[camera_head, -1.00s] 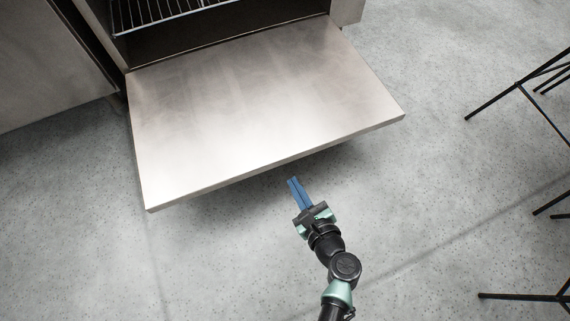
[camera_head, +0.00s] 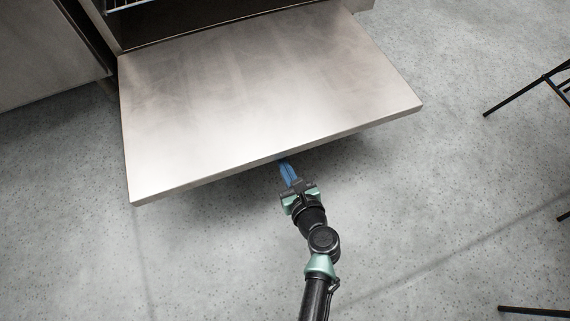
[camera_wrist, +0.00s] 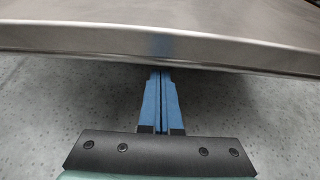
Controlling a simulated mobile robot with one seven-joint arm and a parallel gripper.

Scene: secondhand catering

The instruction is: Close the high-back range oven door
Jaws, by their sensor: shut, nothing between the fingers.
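The oven door (camera_head: 260,90) is a flat stainless panel. It hangs wide open, folded down about level in front of the oven (camera_head: 180,22) in the head view. My gripper (camera_head: 286,170) is shut and empty at the door's front edge, a little right of its middle. In the wrist view the blue fingers (camera_wrist: 161,100) lie side by side, and their tips reach the underside of the door's front edge (camera_wrist: 160,45). The tips look just under the lip; I cannot tell whether they touch it.
A steel cabinet (camera_head: 45,50) stands left of the oven. Black thin-legged furniture (camera_head: 530,95) stands at the right. The speckled grey floor (camera_head: 420,210) around my arm and under the door is clear.

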